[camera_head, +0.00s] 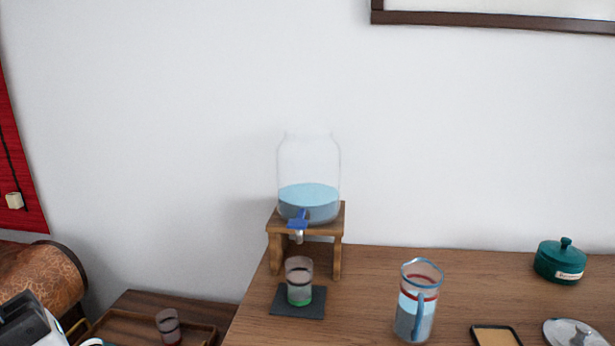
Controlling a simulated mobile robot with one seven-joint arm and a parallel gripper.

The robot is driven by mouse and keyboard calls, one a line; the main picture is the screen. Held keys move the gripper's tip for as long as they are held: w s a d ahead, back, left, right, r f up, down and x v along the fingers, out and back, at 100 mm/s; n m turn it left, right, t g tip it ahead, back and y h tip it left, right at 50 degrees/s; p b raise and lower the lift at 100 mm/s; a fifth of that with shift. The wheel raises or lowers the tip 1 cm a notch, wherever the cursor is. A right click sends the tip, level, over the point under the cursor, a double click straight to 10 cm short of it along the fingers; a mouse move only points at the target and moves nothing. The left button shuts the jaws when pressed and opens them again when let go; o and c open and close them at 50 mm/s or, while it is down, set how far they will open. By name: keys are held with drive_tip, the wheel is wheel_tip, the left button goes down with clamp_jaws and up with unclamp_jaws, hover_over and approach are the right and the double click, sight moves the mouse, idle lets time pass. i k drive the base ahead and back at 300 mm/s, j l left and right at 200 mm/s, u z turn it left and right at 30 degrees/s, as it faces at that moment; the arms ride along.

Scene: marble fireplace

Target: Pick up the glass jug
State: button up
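The glass jug (405,318) is the clear pitcher with a blue rim, a red band and a blue handle. It stands upright near the front of the wooden table, right of centre, with bluish contents in its lower part. The handle faces the camera, and the picture's lower edge comes close to the jug's base.
A glass dispenser (308,165) with a blue tap stands on a wooden stand (334,226). Below it, a glass (298,275) sits on a dark mat (283,308). A green lidded pot (560,262), shallow dish (495,337) and glass lid (560,330) lie right. A lower tray (200,329) is left.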

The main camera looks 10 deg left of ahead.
sight(421, 282)
drive_tip(key=l+u, duration=0.15)
drive_tip(key=u, duration=0.35)
drive_tip(key=l+u, duration=0.25)
drive_tip(key=l, duration=0.25)
drive_tip(key=k+l+u, duration=0.15)
drive_tip(key=l+u, duration=0.15)
drive_tip(key=k+l, duration=0.15)
drive_tip(key=l, duration=0.25)
drive_tip(key=k+l+u, duration=0.1)
drive_tip(key=l, duration=0.35)
drive_tip(key=k+l, duration=0.15)
drive_tip(key=l, duration=0.25)
drive_tip(key=k+l, duration=0.15)
drive_tip(key=l, duration=0.3)
drive_tip(key=i+u, duration=0.05)
